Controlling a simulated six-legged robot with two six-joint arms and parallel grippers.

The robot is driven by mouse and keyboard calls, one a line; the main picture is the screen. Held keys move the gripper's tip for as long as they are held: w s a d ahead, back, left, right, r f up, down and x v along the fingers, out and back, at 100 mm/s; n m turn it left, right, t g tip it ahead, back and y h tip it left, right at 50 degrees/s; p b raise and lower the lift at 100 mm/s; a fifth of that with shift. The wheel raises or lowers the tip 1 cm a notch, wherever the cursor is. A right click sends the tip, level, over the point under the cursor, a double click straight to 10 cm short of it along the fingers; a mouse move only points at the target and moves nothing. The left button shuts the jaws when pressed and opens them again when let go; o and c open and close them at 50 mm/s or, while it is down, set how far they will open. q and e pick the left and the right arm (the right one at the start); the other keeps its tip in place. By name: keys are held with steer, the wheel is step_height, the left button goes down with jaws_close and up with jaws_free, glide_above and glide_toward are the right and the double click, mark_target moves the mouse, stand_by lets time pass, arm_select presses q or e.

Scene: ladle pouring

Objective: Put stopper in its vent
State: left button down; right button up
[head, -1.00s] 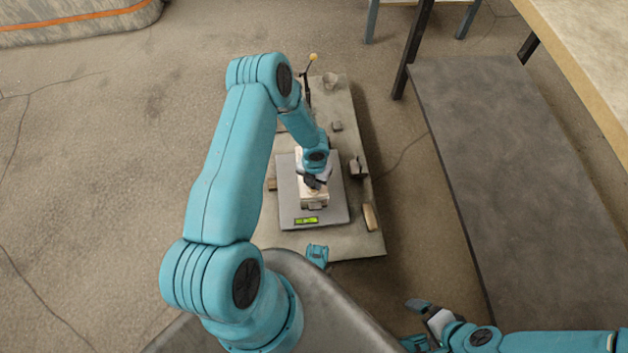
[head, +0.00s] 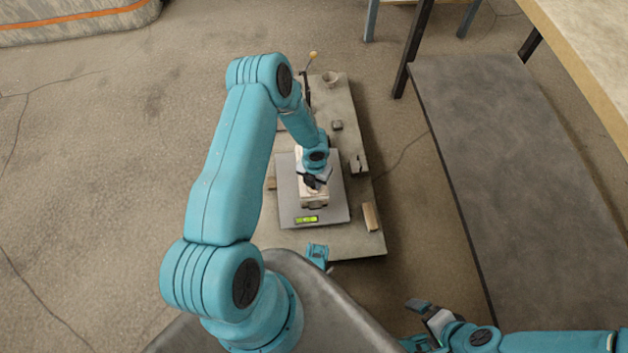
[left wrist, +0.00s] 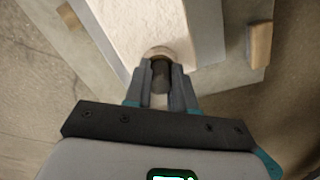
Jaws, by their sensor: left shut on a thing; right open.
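My left gripper (head: 315,182) is over a pale block (head: 313,201) that sits on a grey scale. In the left wrist view its fingers (left wrist: 161,92) are shut on a dark round stopper (left wrist: 161,72). The stopper's far end is at a tan ring (left wrist: 158,52) at the edge of the block's pale top (left wrist: 160,22). The ring looks like the vent, but I cannot tell whether the stopper is inside it or just above it. My right gripper (head: 428,312) is open and empty at the lower right, away from the block.
The scale (head: 334,206) has a lit green display and rests on a low grey board (head: 350,238). A wooden piece (head: 370,217), small dark blocks (head: 358,165) and a cup (head: 330,78) stand on the board. A dark bench (head: 520,170) is at right.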

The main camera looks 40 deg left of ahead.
arm_select(q)
steer(key=shift+f+b, duration=0.45)
stand_by(0.3)
steer(key=c, duration=0.9)
jaws_free()
steer(key=shift+c, duration=0.2)
steer(key=shift+r, duration=0.2)
steer(key=shift+o, duration=0.4)
step_height(320, 180, up, 17)
steer(key=p, duration=0.8)
steer(key=shift+f, duration=0.15)
steer(key=shift+d, duration=0.1)
